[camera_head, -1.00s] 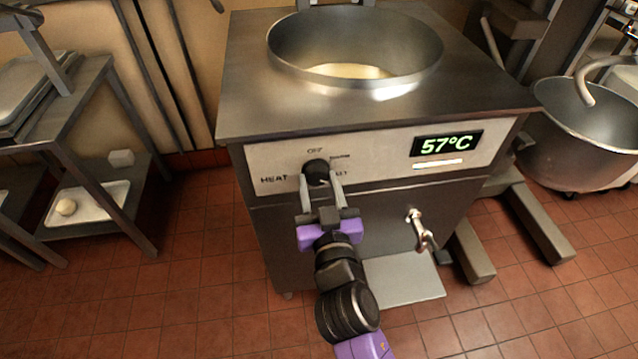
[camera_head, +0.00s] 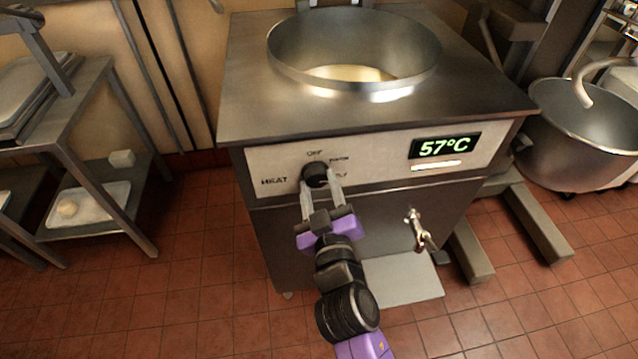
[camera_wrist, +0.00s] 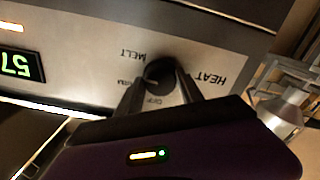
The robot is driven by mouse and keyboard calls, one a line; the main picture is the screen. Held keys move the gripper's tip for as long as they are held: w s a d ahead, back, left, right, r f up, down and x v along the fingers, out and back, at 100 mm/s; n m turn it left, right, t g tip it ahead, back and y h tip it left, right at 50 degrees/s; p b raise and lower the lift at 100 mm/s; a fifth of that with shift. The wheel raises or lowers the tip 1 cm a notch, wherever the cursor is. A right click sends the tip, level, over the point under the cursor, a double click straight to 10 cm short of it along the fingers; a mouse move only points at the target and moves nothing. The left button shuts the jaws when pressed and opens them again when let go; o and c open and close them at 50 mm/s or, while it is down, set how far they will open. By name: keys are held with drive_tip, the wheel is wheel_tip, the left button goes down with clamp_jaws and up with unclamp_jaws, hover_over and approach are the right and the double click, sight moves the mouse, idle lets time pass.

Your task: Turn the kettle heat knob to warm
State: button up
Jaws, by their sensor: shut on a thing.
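The black heat knob (camera_head: 316,174) is on the light front panel of the steel kettle (camera_head: 375,109), right of the word HEAT. Labels stand around the knob; OFF is above it, and others are at its right, small and partly hidden. My gripper (camera_head: 319,186) reaches up from below and is shut on the knob, one finger on each side, tilted slightly. The knob (camera_wrist: 160,73) also shows in the wrist view between the fingers, with MELT and a partly covered label ending in RM nearby. The display (camera_head: 445,146) reads 57°C.
A tap (camera_head: 419,232) sticks out low on the kettle front, right of my arm, above a grey plate (camera_head: 402,279). A metal shelf rack (camera_head: 100,110) stands at the left. A mixer bowl (camera_head: 590,135) stands at the right. The tiled floor between rack and kettle is clear.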

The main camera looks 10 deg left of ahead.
drive_tip(key=n+p, duration=0.1)
drive_tip(key=n, duration=0.5)
drive_tip(key=shift+n+p, duration=0.3)
drive_tip(key=shift+p, duration=0.1)
idle(0.3)
drive_tip(key=o, duration=1.4)
drive_tip(key=shift+v, duration=3.95)
